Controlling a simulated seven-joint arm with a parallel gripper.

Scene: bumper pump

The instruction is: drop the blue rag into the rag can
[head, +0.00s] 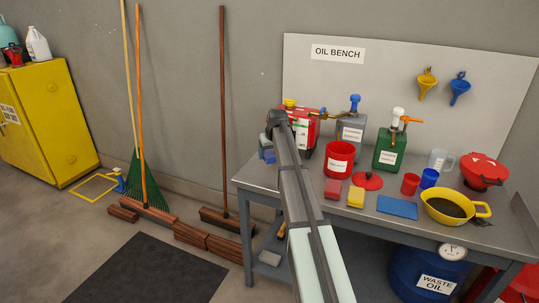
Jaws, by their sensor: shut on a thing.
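The blue rag (268,155) is a small folded blue block at the left end of the bench, below the end of my arm. My gripper (266,146) is shut on it, with the fingers small and partly hidden by my arm. I cannot tell whether the rag touches the bench top. The rag can (340,160), red with a white label, stands open and upright on the bench to the right of my arm. Its red lid (367,181) lies beside it.
A red folded block (333,189), a yellow one (356,199) and a flat blue sheet (397,207) lie in front. A red jug (311,128), a grey can (351,132) and a green can (389,152) stand behind. A yellow pan (447,212) sits at the right.

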